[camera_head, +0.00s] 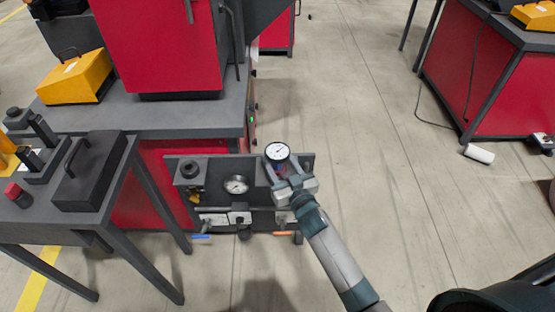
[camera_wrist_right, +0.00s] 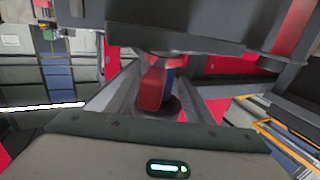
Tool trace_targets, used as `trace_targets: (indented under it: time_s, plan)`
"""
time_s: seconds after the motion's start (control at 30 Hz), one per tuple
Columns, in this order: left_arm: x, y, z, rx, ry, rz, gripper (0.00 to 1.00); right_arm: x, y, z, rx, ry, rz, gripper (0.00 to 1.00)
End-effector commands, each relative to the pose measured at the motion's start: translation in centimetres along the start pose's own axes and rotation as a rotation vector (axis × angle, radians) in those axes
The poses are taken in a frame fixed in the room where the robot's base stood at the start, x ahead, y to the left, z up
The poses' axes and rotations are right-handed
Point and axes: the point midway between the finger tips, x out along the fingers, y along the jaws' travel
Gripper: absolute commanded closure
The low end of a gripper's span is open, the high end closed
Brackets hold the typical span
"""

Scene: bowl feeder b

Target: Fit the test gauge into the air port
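The test gauge (camera_head: 278,152) has a round white dial with a black rim, facing the head camera. It stands just past the tip of my right gripper (camera_head: 285,178), in front of the upper right part of a dark panel (camera_head: 215,165). In the right wrist view, the fingers of my right gripper (camera_wrist_right: 160,90) close from both sides on a red and blue piece (camera_wrist_right: 152,88), which looks like the gauge's lower body. I cannot pick out the air port; the gripper may hide it. My left gripper is not in view.
A second dial gauge (camera_head: 237,184) is fixed on the panel, with a black knob (camera_head: 190,168) to its left. A grey side table (camera_head: 60,230) with a black block (camera_head: 90,170) stands at left.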

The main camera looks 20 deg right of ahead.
Motion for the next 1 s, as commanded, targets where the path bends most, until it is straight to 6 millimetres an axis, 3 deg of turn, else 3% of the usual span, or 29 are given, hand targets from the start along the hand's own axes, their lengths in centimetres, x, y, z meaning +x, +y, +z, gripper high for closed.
trace_targets:
  time_s: [0.37, 0.57, 1.0]
  plan:
    - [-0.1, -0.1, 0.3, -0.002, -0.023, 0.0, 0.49, -0.3, 0.0, 0.0, 0.0, 0.001, 0.0, 0.53]
    - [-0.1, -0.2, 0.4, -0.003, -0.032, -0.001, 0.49, -3.0, 0.0, 0.0, -0.001, 0.0, 0.0, 0.53]
    - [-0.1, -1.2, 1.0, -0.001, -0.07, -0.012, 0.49, -11.4, 0.0, 0.1, 0.001, 0.0, -0.001, 0.53]
